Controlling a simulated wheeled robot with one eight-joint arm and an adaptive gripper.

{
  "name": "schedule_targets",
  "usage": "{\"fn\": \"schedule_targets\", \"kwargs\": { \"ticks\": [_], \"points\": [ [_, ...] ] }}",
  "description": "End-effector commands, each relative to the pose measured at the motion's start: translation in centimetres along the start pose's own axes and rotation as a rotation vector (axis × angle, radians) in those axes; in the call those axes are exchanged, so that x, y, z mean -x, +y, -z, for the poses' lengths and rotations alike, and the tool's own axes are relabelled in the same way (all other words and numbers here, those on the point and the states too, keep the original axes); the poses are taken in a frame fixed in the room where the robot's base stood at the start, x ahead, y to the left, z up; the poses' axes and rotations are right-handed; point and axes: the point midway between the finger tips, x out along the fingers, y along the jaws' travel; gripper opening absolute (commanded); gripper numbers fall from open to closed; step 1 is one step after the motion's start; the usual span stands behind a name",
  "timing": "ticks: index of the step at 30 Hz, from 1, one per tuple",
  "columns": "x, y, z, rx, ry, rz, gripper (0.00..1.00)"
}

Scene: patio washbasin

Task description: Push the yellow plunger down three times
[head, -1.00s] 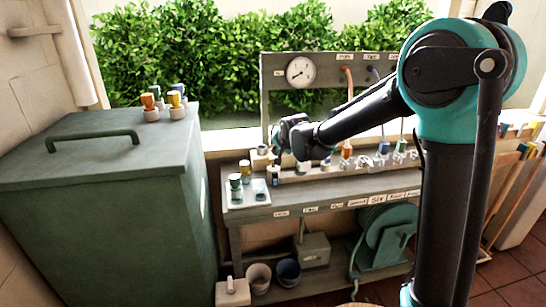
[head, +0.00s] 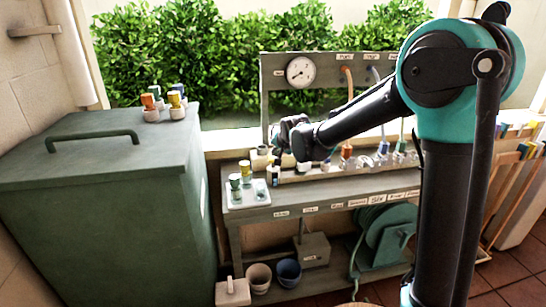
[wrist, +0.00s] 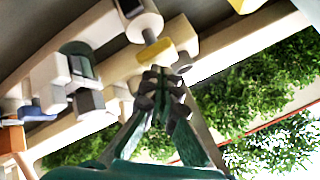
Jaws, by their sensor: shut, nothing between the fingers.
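In the wrist view, a yellow piece (wrist: 154,52) sits on a pale fitting just beyond my fingertips; it appears to be the yellow plunger. A small gap or light contact between the two cannot be told apart. My gripper (wrist: 163,78) is shut, with its dark fingertips together and nothing held. In the head view, my gripper (head: 277,140) is over the left end of the row of fittings on the bench (head: 300,198). The plunger is small there and mostly hidden around my gripper.
Another yellow piece (wrist: 248,4) shows at the wrist view's top edge. A gauge (head: 300,72) is on the back panel. A large green bin (head: 110,220) stands at left.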

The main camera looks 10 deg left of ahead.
Motion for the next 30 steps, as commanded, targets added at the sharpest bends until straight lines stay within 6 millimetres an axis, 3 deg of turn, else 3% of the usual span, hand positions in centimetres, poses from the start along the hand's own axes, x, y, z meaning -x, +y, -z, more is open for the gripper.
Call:
{"fn": "schedule_targets", "kwargs": {
  "ticks": [30],
  "points": [
    [-0.78, 0.57, -0.59, 0.0, 0.0, 0.0, 0.0]
  ]
}}
